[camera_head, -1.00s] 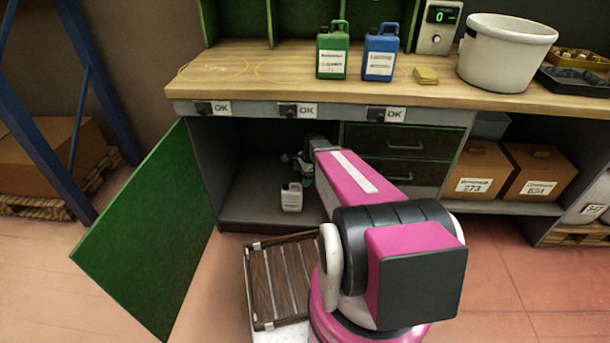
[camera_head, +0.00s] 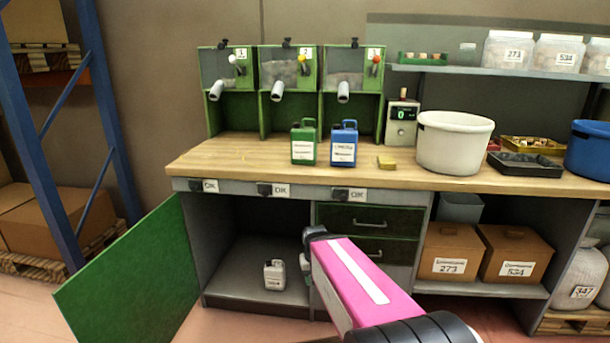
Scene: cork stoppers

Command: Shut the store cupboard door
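The store cupboard door (camera_head: 135,278) is a green panel standing wide open, swung out to the left of the cupboard (camera_head: 262,240) under the bench. A small white canister (camera_head: 275,275) stands upright on the cupboard floor. My pink arm reaches in from the lower right, its end in front of the right side of the opening. My gripper (camera_head: 306,268) is mostly hidden behind my arm link; only small grey and dark parts show. It is well to the right of the door and apart from it. Its fingers cannot be made out.
Drawers (camera_head: 366,233) lie right of the opening, with cardboard boxes (camera_head: 450,251) on a shelf beyond. The wooden bench top (camera_head: 230,163) overhangs the cupboard. A blue rack post (camera_head: 40,160) stands left behind the door.

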